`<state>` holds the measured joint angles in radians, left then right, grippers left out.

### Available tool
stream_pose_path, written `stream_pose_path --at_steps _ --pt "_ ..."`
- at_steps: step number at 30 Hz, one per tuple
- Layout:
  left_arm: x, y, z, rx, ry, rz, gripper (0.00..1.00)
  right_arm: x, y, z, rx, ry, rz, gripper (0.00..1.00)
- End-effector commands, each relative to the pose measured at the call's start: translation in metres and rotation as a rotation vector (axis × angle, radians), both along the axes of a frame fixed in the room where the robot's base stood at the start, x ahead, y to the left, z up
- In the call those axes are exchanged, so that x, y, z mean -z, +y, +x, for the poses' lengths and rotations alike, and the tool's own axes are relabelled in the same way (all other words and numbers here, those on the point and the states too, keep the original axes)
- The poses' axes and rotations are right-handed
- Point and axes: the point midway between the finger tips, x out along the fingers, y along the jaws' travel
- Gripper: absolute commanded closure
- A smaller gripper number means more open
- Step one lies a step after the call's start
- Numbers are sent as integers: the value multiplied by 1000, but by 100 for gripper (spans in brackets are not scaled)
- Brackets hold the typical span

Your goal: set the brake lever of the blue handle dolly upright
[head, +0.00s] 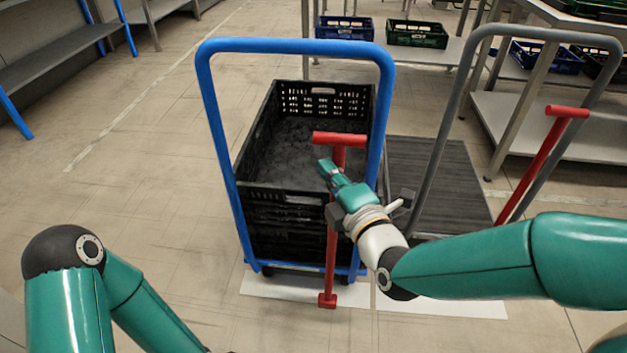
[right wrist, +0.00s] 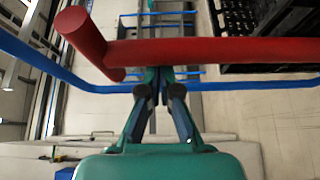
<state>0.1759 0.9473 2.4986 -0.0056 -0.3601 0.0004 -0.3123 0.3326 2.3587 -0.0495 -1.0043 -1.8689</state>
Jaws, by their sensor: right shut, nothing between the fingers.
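The blue handle dolly (head: 290,47) stands in the middle of the head view, with black crates on it. Its red brake lever (head: 332,250) rises at the near side from a foot at the floor to a T-bar (head: 338,139). The lever looks close to vertical from here; any lean toward or away from me is hard to tell. My right gripper (head: 328,170) is shut and empty, just below the T-bar, covering part of the stem. In the right wrist view, the closed fingers (right wrist: 153,88) lie close beneath the red bar (right wrist: 210,52); contact is unclear. My left gripper is out of view.
A grey handle dolly (head: 437,130) with a bare dark deck (head: 425,185) and its own leaning red lever (head: 540,160) stands at right. Black crates (head: 285,196) fill the blue dolly. Shelves with crates stand behind. The floor at left is clear.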

Motion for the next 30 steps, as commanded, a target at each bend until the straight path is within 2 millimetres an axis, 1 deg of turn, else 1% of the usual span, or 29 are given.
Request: stream_pose_path --at_steps 1,5,16,19,22,25,27,28,30 --pt "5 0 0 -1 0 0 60 2 -7 0 8 1 13 100" --pt "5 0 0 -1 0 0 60 0 -12 -1 6 1 24 100" --pt "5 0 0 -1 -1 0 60 -4 -12 0 11 -6 27 100" --pt "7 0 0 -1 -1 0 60 -3 -6 0 8 -8 27 100" --pt "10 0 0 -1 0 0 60 -2 7 0 -1 -9 22 100" --pt "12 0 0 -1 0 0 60 -1 27 -2 -14 -6 16 100" --pt "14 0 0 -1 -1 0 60 1 44 -4 -27 -4 10 100" --pt "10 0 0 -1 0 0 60 -2 38 -12 -23 -2 9 100" --pt "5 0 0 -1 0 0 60 -2 30 -29 -23 0 8 100"
